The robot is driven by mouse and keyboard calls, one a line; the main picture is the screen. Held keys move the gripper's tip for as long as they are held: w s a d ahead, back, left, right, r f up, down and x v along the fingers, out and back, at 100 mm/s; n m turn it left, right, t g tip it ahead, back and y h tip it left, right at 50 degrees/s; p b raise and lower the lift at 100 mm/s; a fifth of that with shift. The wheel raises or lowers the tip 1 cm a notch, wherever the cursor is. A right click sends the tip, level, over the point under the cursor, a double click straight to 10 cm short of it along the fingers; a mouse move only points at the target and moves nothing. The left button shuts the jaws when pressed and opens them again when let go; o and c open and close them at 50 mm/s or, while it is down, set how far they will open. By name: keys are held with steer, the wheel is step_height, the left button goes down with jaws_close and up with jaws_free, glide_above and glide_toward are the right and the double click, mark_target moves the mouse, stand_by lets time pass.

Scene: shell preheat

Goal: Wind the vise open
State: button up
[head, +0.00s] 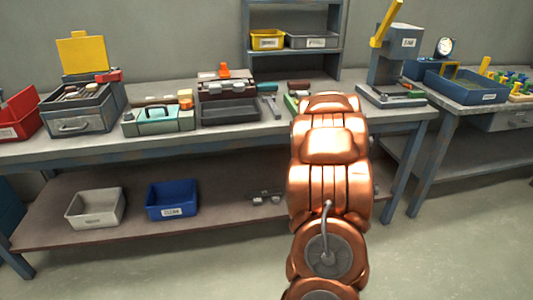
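My copper arm rises through the middle of the head view and reaches toward the workbench (160,147). Its end and my gripper are hidden behind the arm links, so the gripper's state does not show. I cannot pick out a vise for certain. A small green and brown item (293,102) shows only in part at the arm's left edge, on the bench. A grey press-like machine (385,72) with a yellow lever (386,22) stands on the bench right of the arm.
A grey toolbox (228,108), a teal caddy (158,119) and a grey drawer box (79,112) stand on the bench left of the arm. A white bin (96,211) and a blue bin (172,202) sit on the lower shelf. Floor is clear at right.

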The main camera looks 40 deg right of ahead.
steer(key=s+a+n+g+y, duration=0.1)
steer(key=a+g, duration=0.4)
steer(key=a, duration=1.6)
steer(key=shift+s+f+n+g+y+p, duration=0.25)
steer(key=shift+f+n+y+p, duration=0.2)
steer(key=shift+y, duration=0.65)
steer(key=shift+d, duration=0.1)
steer(key=w+d+t, duration=0.3)
steer(key=w+d, duration=0.1)
steer(key=d, duration=0.4)
steer(key=s+d+r+n+t+h+p, duration=0.1)
steer(key=s+d+t+h, duration=0.15)
steer(key=d, duration=0.65)
steer(key=s+d+t+h+p, duration=0.1)
steer(key=s+d+t+p, duration=0.2)
steer(key=d, duration=0.6)
steer(key=shift+s+d+x, duration=0.1)
steer(key=shift+d+x, duration=0.05)
steer(key=shift+x, duration=1)
steer(key=shift+s+d+x, duration=0.1)
steer(key=shift+x, duration=1.1)
steer(key=shift+s+d+x, duration=0.1)
steer(key=shift+d+x, duration=0.05)
steer(key=shift+x, duration=1)
steer(key=shift+r, duration=0.15)
